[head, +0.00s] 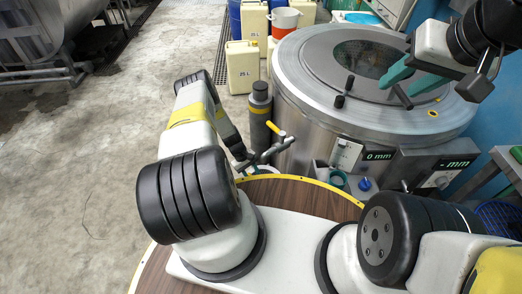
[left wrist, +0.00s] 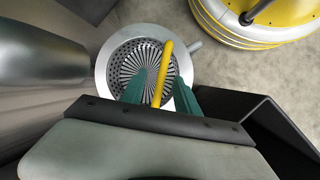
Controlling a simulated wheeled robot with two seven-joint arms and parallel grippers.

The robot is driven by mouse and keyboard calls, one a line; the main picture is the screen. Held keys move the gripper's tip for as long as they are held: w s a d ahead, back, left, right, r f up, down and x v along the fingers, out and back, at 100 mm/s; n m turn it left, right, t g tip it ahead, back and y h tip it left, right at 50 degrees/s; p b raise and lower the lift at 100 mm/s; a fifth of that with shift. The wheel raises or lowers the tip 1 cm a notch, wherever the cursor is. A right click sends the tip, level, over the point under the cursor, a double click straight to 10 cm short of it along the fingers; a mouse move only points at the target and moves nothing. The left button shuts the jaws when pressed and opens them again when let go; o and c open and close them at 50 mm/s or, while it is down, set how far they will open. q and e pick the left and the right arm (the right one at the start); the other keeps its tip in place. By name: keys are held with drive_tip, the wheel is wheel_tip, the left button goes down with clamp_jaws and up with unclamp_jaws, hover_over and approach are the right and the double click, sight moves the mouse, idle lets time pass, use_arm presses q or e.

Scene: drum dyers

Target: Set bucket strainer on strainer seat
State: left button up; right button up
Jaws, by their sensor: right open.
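The strainer is a round metal basket (left wrist: 118,68) with a pale rim, a perforated wall and a slotted bottom, seen from above in the left wrist view. A yellow handle (left wrist: 165,62) stands up in front of it. My left gripper (left wrist: 158,76) has its two green fingers apart, one on each side of this handle, with a gap showing. I cannot tell whether the basket rests in a seat. In the head view the left gripper is small and partly hidden by my arm. My right gripper (head: 410,82) is open and empty above the drum.
The large steel drum (head: 300,75) with a glass lid fills the right. A dark post (head: 260,112) with a yellow band stands beside it. Yellow 25 L canisters (head: 242,68) and an orange-white bucket (head: 285,22) stand behind.

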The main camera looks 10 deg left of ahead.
use_arm(q)
drive_tip(key=v, duration=0.7)
drive_tip(key=shift+a+r, duration=0.2)
drive_tip(key=shift+r, duration=0.15)
drive_tip(key=shift+w, duration=0.1)
